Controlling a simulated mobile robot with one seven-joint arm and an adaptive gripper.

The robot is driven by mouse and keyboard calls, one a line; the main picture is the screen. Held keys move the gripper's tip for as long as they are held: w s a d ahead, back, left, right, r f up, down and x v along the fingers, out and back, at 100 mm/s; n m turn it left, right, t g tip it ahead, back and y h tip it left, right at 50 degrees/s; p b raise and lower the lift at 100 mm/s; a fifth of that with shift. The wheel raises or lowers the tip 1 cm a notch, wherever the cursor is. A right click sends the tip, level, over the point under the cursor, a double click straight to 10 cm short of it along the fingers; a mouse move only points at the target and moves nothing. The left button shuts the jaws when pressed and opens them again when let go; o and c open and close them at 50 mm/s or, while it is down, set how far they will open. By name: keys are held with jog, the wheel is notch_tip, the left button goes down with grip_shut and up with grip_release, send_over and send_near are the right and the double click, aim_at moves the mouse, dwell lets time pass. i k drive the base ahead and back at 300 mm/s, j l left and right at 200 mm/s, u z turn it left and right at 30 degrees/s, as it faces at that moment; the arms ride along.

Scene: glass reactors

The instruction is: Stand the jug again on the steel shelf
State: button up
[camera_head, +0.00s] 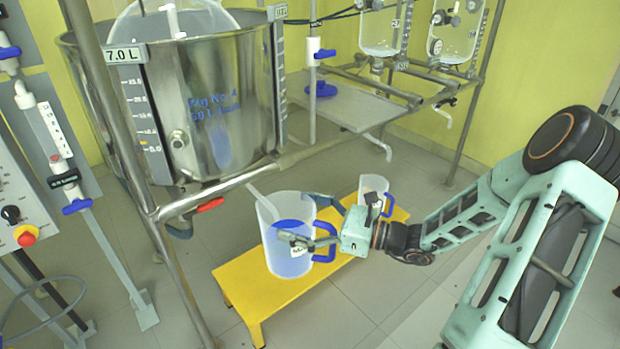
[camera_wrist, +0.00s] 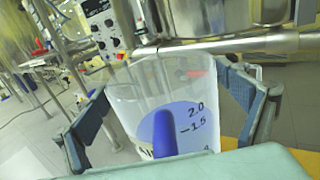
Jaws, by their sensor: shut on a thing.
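A clear jug (camera_head: 287,262) with a blue handle and blue liquid is upright at the near-left end of the yellow bench. I cannot tell whether its base touches the bench. My gripper (camera_head: 298,218) is shut on the jug from the handle side, one finger on each side of its wall. In the wrist view the jug (camera_wrist: 190,85) fills the space between the fingers, its blue handle (camera_wrist: 164,132) facing me. The steel shelf (camera_head: 345,108) is a flat grey plate behind, with bare surface showing.
The yellow bench (camera_head: 252,308) also holds a smaller clear jug (camera_head: 372,184) at its far end. A large steel vessel (camera_head: 215,135) marked in blue stands at left. Its frame's pipe rail (camera_head: 290,158) runs between the jug and the shelf. Glass vessels (camera_head: 380,35) hang above at right.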

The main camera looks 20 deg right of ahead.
aim_at(362, 110)
jog(key=i+l+z, duration=0.35)
jog(key=i+l, duration=0.2)
jog(key=l, duration=0.15)
jog(key=i+l+z, duration=0.4)
jog(key=i+l, duration=0.2)
